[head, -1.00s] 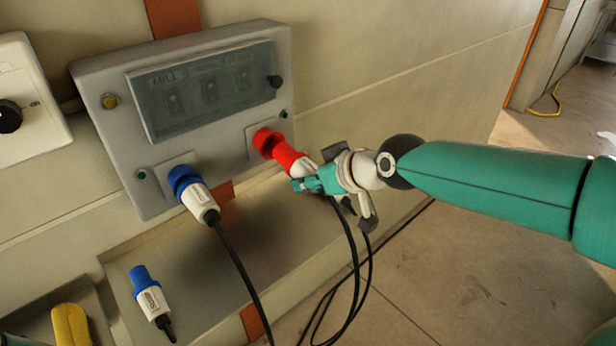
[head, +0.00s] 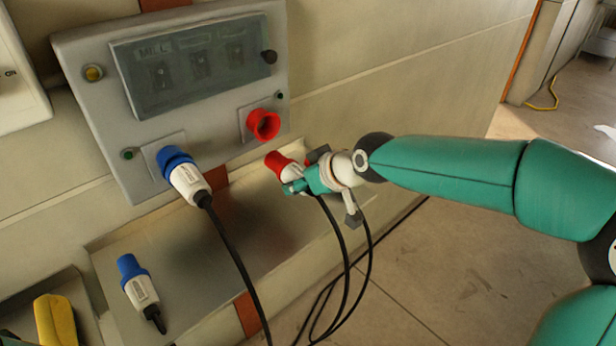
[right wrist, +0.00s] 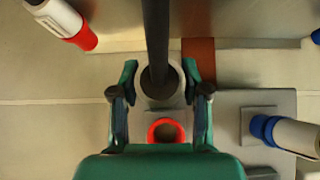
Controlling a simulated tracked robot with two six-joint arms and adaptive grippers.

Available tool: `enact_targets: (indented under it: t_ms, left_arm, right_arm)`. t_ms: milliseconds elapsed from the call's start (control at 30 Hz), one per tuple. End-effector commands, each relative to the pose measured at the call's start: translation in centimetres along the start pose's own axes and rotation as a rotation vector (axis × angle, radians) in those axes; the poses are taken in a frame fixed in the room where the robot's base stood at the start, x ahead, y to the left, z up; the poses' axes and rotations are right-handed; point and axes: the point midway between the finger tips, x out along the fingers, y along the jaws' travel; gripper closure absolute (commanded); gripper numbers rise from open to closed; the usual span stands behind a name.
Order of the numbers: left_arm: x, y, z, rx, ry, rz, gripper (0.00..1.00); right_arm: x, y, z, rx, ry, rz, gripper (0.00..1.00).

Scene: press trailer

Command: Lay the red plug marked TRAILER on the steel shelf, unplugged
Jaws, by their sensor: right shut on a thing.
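My right gripper (head: 308,178) is shut on the white body of a red plug (head: 279,163). The plug is out of the red socket (head: 263,124) and held in front of and below it, apart from it. Its lettering cannot be read. The right wrist view shows the gripper (right wrist: 160,92) around the plug's rear end (right wrist: 160,88), with a black cable, and the empty socket (right wrist: 166,130) beyond. The steel shelf (head: 205,250) runs below the panel.
A blue plug (head: 186,177) sits in the panel's left socket, its cable crossing the shelf. Another blue plug (head: 138,283) lies at the shelf's left. A second red-and-white plug (right wrist: 65,22) shows in the right wrist view. The shelf's middle has bare room. A yellow object (head: 55,320) lies lower left.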

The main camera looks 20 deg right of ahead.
Motion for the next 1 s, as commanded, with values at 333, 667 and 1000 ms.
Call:
enact_targets:
  t_ms: [333, 667, 1000]
  left_arm:
    - [1.4, -0.5, 0.0, 0.000, 0.000, 0.000, 0.60]
    - [3.5, -1.3, 0.0, 0.000, 0.000, 0.000, 0.60]
    - [6.5, -2.4, -0.1, 0.000, 0.000, 0.000, 0.60]
  right_arm:
    - [1.8, 0.1, 1.4, 0.000, -0.005, 0.000, 0.96]
    - [4.0, 0.1, 3.8, 0.001, -0.005, 0.000, 0.96]
    - [6.3, 0.1, 6.2, 0.000, -0.004, 0.000, 0.96]
